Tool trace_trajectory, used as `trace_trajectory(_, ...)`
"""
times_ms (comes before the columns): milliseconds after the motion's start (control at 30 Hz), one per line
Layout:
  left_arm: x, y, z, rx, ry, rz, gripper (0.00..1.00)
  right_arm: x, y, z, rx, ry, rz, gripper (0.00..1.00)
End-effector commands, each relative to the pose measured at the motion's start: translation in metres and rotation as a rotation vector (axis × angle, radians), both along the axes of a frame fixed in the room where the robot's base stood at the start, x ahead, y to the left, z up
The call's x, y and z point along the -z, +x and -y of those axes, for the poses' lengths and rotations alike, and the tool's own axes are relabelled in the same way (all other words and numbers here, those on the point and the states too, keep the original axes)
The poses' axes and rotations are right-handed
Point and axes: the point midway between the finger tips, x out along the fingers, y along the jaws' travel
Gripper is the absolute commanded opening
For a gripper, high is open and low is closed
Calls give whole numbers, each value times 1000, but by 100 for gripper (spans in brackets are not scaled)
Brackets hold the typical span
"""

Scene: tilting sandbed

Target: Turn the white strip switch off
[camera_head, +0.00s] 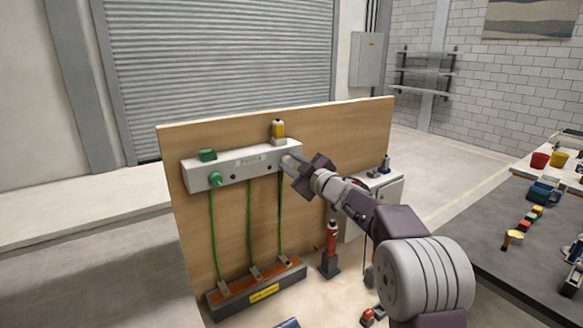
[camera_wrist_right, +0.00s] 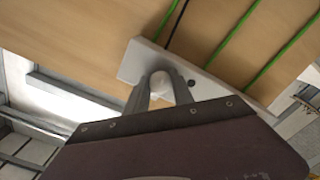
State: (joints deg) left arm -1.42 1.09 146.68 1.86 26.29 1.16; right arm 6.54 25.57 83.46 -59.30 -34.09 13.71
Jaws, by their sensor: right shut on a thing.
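A long white strip (camera_head: 225,172) is mounted along the upper part of an upright wooden board. It carries a green knob and dark round spots on its front. My right gripper (camera_head: 287,163) is at the strip's right end, with its fingers pointing at the front face. In the right wrist view the fingers (camera_wrist_right: 160,82) are shut on a small white piece, seemingly the switch, against the white strip (camera_wrist_right: 133,62). The fingers hide much of this piece, so I cannot tell its position. My left gripper is not in view.
A yellow-topped item (camera_head: 278,130) and a green block (camera_head: 207,155) sit on top of the strip. Green cables (camera_head: 248,225) run down to a low orange-topped box (camera_head: 222,305). A red and black post (camera_head: 331,245) stands below my right arm. A dark table (camera_head: 470,235) is at right.

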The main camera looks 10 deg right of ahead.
Motion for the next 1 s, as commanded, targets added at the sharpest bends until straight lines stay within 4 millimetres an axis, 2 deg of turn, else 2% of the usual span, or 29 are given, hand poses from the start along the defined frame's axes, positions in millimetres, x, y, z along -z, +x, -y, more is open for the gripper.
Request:
trace_trajectory(200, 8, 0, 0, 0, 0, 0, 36, 2, 0, 0, 0, -150, 60, 0)
trace_trajectory(500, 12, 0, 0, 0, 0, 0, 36, 1, 0, 0, -2, -281, 114, 0)
trace_trajectory(1000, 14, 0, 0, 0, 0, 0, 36, 1, 0, 0, -3, -330, 131, 0)
